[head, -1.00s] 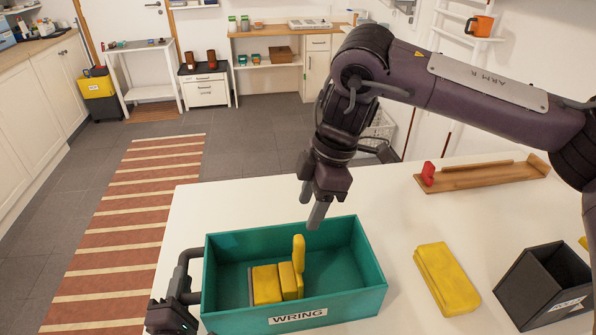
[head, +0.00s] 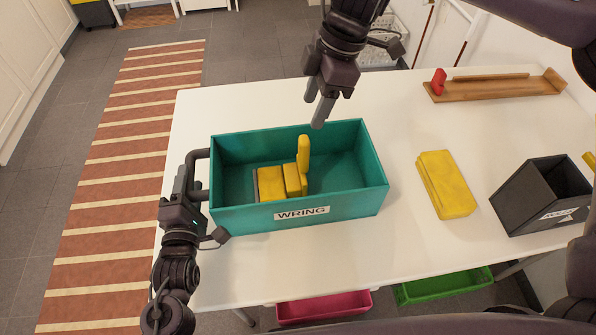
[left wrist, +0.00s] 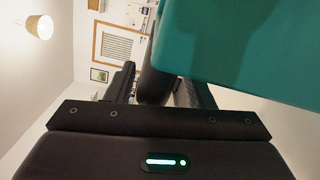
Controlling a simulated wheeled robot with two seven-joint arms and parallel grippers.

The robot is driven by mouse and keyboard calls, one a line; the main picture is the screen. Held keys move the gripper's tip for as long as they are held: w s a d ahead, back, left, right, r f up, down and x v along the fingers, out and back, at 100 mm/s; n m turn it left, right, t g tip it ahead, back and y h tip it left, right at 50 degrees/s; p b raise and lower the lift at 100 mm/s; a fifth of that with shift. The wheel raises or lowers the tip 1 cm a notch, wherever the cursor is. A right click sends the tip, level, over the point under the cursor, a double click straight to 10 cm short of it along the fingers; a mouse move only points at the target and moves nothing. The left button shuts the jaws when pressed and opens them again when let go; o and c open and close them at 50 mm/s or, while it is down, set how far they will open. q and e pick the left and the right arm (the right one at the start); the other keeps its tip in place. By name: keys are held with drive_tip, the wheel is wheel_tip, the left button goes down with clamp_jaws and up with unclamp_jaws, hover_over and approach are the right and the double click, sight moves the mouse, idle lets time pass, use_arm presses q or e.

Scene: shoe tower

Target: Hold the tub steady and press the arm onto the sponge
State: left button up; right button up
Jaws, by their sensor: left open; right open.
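A teal tub (head: 355,200) with a WRING label stands on the white table, with a dark handle (head: 199,154) on its left side. Inside it, a yellow block, apparently the sponge (head: 271,184), sits against a thin grey plate. A second yellow block (head: 292,180) is on its right, beside a taller upright yellow piece, apparently the arm (head: 303,153). My left gripper (head: 187,198) is open at the handle; in the left wrist view a dark bar (left wrist: 155,85) shows between its fingers, contact unclear. My right gripper (head: 319,110) is open and empty, pointing down above the tub's far rim.
A yellow stack (head: 446,184) lies right of the tub. A dark labelled bin (head: 540,200) stands at the right. A wooden rack (head: 500,88) with a red piece (head: 438,82) is at the back right. Pink (head: 325,307) and green (head: 445,286) trays are below the table.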

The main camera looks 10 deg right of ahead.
use_arm(q)
drive_tip(key=s, duration=1.2)
drive_tip(key=shift+a, duration=0.4)
